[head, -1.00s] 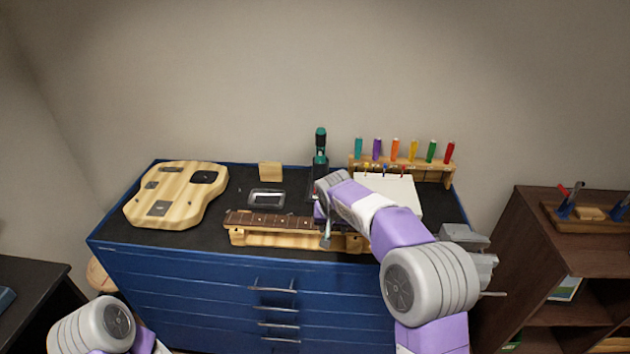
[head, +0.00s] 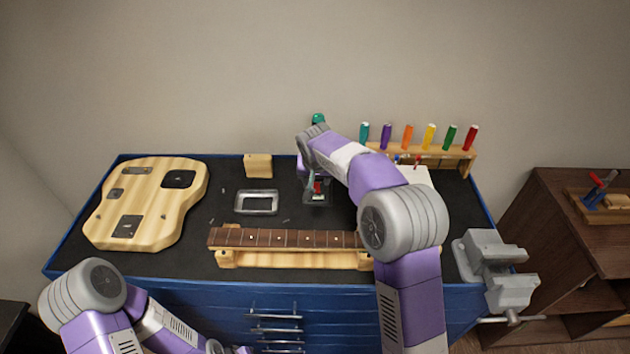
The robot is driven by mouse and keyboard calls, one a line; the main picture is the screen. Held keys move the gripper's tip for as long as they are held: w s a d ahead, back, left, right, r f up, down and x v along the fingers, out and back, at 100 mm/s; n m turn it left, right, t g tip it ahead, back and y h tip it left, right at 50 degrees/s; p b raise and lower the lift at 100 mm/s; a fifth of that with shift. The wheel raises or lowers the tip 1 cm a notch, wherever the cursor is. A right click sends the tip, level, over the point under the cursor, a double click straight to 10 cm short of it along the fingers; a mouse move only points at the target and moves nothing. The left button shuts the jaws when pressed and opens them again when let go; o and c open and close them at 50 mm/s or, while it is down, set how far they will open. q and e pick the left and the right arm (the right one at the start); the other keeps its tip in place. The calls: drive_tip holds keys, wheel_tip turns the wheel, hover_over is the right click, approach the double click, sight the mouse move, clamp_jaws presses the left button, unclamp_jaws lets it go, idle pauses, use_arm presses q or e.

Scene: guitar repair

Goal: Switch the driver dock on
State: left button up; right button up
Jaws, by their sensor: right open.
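The driver dock (head: 316,197) is on the black bench top, behind the fretboard and mostly hidden by my right arm. The top of the green and black driver (head: 318,119) shows above my right wrist. My right gripper (head: 317,187) is open, low in front of the dock; its fingers are small here, and I cannot tell whether they touch it. A small red part shows at the fingers. The dock's switch is not clearly seen. My left arm is at the bottom left; its gripper is not clearly visible.
A fretboard (head: 285,239) on a wooden support lies in front. A wooden guitar body (head: 145,203) is at left, with a metal tray (head: 257,202) and wood block (head: 258,166) beside it. A screwdriver rack (head: 465,163) stands behind right, a vise (head: 497,265) at the right corner.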

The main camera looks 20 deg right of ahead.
sight(316, 187)
drive_tip(key=shift+x, duration=2.3)
drive_tip(key=shift+c, duration=0.5)
